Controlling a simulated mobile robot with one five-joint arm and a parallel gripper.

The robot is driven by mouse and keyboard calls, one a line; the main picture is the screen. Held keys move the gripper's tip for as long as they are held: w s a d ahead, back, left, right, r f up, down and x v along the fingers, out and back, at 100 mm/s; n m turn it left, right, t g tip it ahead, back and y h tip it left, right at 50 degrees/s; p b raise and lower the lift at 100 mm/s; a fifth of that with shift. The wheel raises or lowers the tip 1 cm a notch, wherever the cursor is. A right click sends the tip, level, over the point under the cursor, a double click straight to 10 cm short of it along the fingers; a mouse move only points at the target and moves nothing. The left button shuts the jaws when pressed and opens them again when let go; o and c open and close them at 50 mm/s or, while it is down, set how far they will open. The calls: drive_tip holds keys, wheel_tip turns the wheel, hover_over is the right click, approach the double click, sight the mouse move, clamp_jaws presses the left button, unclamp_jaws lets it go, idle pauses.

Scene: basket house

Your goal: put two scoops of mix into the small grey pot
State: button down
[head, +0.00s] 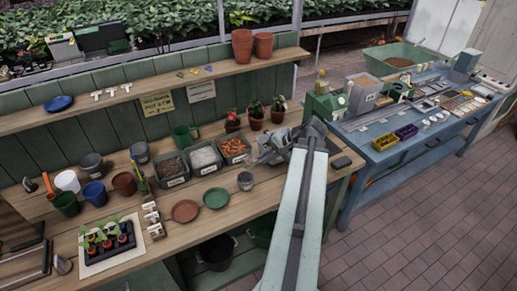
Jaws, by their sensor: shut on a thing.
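My gripper (282,143) is at the right end of the wooden bench, shut on a grey thing that looks like a scoop (265,155). Its shape blends with the gripper, and I cannot tell whether it holds any mix. A small grey pot (245,181) stands upright on the bench, just below and left of the gripper; its inside is too small to read. Three labelled bins stand in a row left of the gripper: one with dark mix (172,167), one with white grains (205,157), one with orange-brown chunks (234,147).
A terracotta saucer (185,211) and green saucer (215,198) lie in front of the bins. Larger grey pots (92,164) stand further left. Potted plants (278,111) stand behind the gripper. A seedling tray (108,242) is at front left. A blue table (390,150) stands right.

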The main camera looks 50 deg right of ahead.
drive_tip(key=shift+w+a+r+g+p, duration=0.25)
drive_tip(key=shift+w+g+p, duration=0.15)
drive_tip(key=shift+p, duration=0.3)
drive_tip(key=shift+w+a+g+h+p, duration=0.1)
drive_tip(key=shift+w+g+h+p, duration=0.3)
drive_tip(key=shift+w+g+p, duration=0.65)
drive_tip(key=w+g, duration=0.1)
drive_tip(key=g, duration=0.1)
drive_tip(key=w+g+h+p, duration=0.1)
drive_tip(key=w+a+g+h+p, duration=0.1)
drive_tip(key=w+g, duration=0.1)
drive_tip(key=shift+a+f+g, duration=0.1)
drive_tip(key=shift+f+g, duration=0.25)
drive_tip(key=g, duration=0.1)
drive_tip(key=w+g+h+b, duration=0.1)
drive_tip(key=shift+w+a+f+g, duration=0.15)
drive_tip(key=shift+w+a+g, duration=0.1)
drive_tip(key=shift+a+g, duration=0.15)
drive_tip(key=shift+r+g, duration=0.2)
drive_tip(key=shift+g, duration=0.1)
drive_tip(key=shift+a+f, duration=0.1)
